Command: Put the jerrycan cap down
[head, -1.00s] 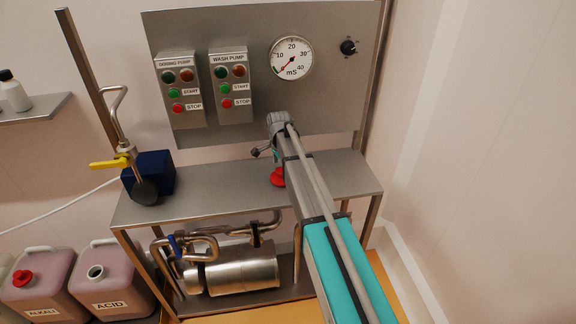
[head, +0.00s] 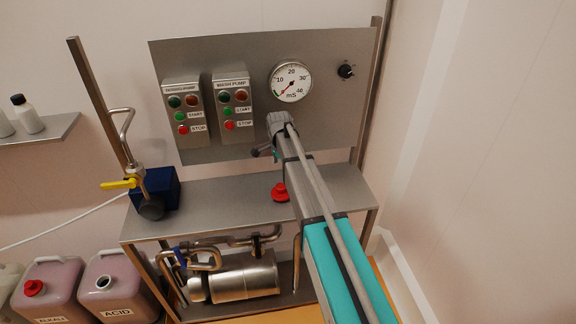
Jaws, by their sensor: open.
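The red jerrycan cap (head: 280,192) rests on the grey metal shelf (head: 228,196) of the pump stand, just left of my arm. My gripper (head: 262,153) is open and empty. It points left above the back of the shelf, higher than the cap and apart from it. My arm hides part of the gripper. The acid jerrycan (head: 119,292) on the floor at lower left has a bare, open neck. The alkali jerrycan (head: 48,297) beside it wears a red cap.
A steel panel with two pump switch boxes (head: 183,112) and a round gauge (head: 291,82) stands close behind my gripper. A dark blue box (head: 160,188) and a pipe with a yellow valve handle (head: 118,184) stand at the shelf's left end. The shelf's middle is clear.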

